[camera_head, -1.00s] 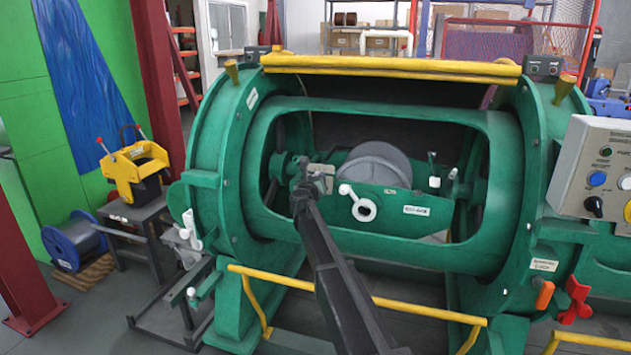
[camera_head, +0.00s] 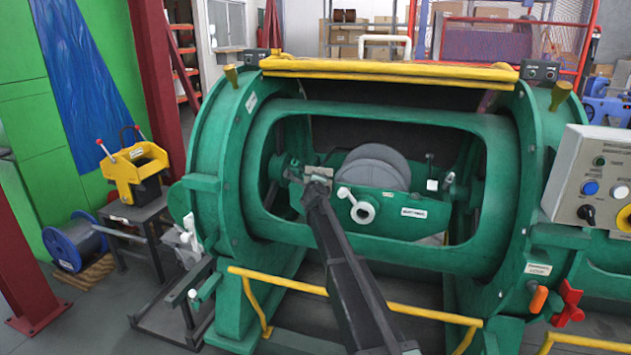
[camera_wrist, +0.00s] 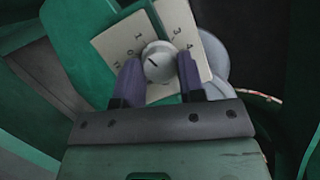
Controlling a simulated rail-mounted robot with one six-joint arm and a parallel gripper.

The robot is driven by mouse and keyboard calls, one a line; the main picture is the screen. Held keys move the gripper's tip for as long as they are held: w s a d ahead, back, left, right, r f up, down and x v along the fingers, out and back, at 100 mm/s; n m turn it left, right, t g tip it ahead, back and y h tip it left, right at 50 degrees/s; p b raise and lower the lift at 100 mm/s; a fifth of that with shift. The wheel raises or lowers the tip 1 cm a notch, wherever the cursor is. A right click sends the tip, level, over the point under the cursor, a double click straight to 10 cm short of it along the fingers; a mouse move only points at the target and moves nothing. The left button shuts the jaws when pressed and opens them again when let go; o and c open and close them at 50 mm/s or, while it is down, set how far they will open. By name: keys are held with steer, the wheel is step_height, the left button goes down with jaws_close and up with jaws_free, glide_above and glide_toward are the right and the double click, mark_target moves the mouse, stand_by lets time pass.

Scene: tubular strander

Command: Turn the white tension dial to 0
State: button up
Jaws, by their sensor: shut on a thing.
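The white tension dial (camera_wrist: 158,62) is round, with a short dark mark that slants to the upper left. It sits on a pale number plate (camera_wrist: 178,22) with a 1 on the left and a 3 and 4 on the right; other marks are too small to read surely. My gripper (camera_wrist: 159,78) has its purple fingers on either side of the dial and is shut on it. In the head view my gripper (camera_head: 317,183) is inside the strander's opening and hides the dial; part of the number plate (camera_head: 319,172) shows above it.
A green cradle (camera_head: 390,203) holds a grey spool (camera_head: 377,166). A white handle with a ring (camera_head: 362,211) is close to the right of my gripper. The green tube frame (camera_head: 370,250) surrounds the opening, and a yellow rail (camera_head: 400,311) runs below it.

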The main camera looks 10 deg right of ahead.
steer(key=shift+r+n+g+y+p, duration=0.15)
steer(key=shift+n+g+p, duration=0.4)
steer(key=shift+n, duration=1.1)
steer(key=shift+n+g+y+p, duration=0.3)
steer(key=shift+n+p, duration=0.45)
steer(key=shift+n, duration=0.9)
steer(key=o, duration=0.9)
steer(key=shift+d, duration=0.1)
steer(key=p+v, duration=0.3)
steer(key=v, duration=0.7)
steer(key=shift+s+r, duration=0.2)
steer(key=shift+s, duration=0.15)
